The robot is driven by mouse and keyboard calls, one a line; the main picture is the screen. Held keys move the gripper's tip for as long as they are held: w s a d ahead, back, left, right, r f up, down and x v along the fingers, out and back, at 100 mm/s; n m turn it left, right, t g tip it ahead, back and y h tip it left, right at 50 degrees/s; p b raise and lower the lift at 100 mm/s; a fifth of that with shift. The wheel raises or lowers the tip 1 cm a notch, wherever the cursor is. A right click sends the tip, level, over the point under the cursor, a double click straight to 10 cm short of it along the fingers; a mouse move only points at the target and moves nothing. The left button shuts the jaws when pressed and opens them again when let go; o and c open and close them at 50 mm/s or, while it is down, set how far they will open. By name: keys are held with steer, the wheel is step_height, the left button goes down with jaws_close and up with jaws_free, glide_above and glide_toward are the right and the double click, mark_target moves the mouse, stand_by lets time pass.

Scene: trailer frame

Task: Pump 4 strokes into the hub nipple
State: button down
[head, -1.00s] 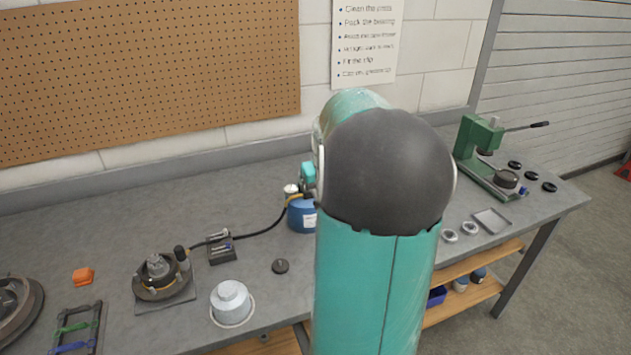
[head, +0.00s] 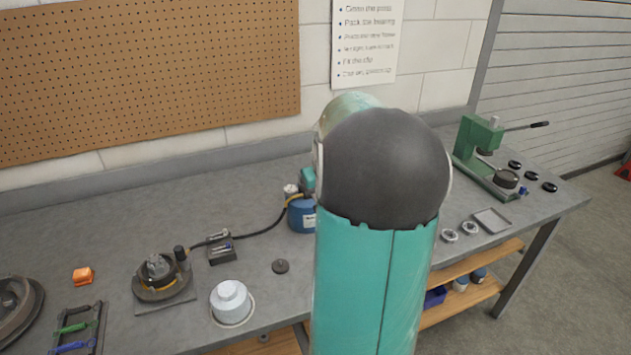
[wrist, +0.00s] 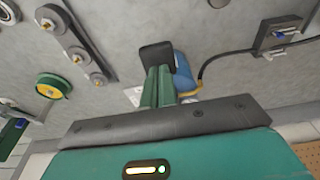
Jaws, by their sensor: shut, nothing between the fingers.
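The blue grease pump (head: 301,215) stands on the bench behind my arm; its light top shows and its body is partly hidden. In the wrist view the blue pump (wrist: 184,76) is just beyond my gripper (wrist: 157,54). My gripper is shut and empty, its dark tips overlapping the pump in that view; I cannot tell if they touch. A black hose (head: 262,233) runs left from the pump to an upright dark coupler (head: 181,253) at the hub (head: 158,272) on its stand. The nipple itself is too small to make out. In the head view my arm hides most of the gripper.
A dark block (head: 221,249) lies by the hose. A green press (head: 486,158), tray (head: 492,221) and rings are at right. An orange block (head: 82,276) is at left.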

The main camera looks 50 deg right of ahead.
steer(key=shift+w+d+r, duration=0.1)
steer(key=shift+w+r, duration=0.1)
steer(key=shift+r, duration=1.35)
steer(key=shift+w+d+r, duration=0.1)
steer(key=shift+w+r, duration=0.05)
steer(key=shift+r, duration=1.4)
steer(key=shift+f, duration=0.1)
steer(key=shift+s+a+f, duration=0.1)
steer(key=shift+s+f, duration=0.05)
steer(key=shift+f, duration=0.4)
steer(key=shift+s+a+f, duration=0.1)
steer(key=shift+s+f, duration=0.05)
steer(key=shift+f, duration=0.4)
steer(key=shift+s+f, duration=0.15)
steer(key=shift+f, duration=1.05)
